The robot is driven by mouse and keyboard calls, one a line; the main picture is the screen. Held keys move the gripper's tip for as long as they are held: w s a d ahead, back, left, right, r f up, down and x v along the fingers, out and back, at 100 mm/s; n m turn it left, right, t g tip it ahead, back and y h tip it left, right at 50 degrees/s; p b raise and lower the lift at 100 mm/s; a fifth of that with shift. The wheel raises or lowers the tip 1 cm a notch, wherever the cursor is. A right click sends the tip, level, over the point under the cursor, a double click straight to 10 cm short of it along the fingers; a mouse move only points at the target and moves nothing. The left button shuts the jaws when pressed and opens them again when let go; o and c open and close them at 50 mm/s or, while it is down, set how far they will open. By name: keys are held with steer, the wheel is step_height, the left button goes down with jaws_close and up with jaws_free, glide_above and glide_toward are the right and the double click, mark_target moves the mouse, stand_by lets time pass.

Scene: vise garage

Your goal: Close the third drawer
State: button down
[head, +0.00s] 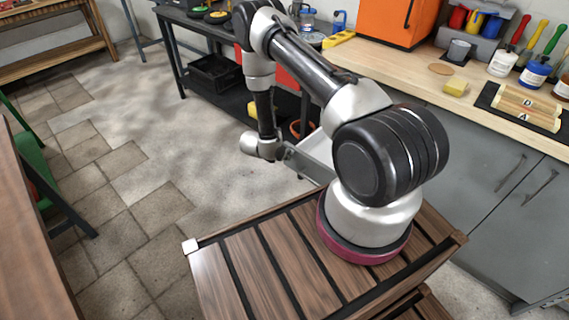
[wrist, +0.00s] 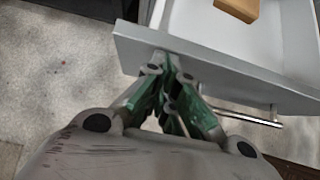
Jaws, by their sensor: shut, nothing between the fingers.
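An open drawer (wrist: 200,25) shows in the wrist view, with a grey front panel (wrist: 225,72) and a metal bar handle (wrist: 252,118). A wooden block (wrist: 238,8) lies inside it. My gripper (wrist: 172,62) is shut and empty, with its green and grey fingers at the left part of the front panel. I cannot tell whether the fingertips touch it. In the head view, the drawer (head: 316,152) juts out behind my arm, which partly hides it. Its place in the drawer stack cannot be told.
The wooden workbench (head: 410,72) carries an orange cabinet (head: 398,20), bottles, screwdrivers and a dark tray. Grey cabinet doors (head: 465,180) stand below it. A black shelf table (head: 215,85) stands at the back. Open stone floor (head: 200,130) lies to the left of the drawer.

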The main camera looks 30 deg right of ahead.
steer(key=w+d, duration=0.3)
steer(key=d, duration=0.6)
steer(key=w+d, duration=0.3)
steer(key=d, duration=0.6)
steer(key=w+d, duration=0.3)
steer(key=d, duration=0.6)
steer(key=shift+w, duration=0.4)
steer(key=shift+w+d, duration=0.2)
steer(key=shift+d, duration=0.3)
steer(key=shift+d+r, duration=0.1)
steer(key=shift+d, duration=0.05)
steer(key=shift+w+d+r, duration=0.1)
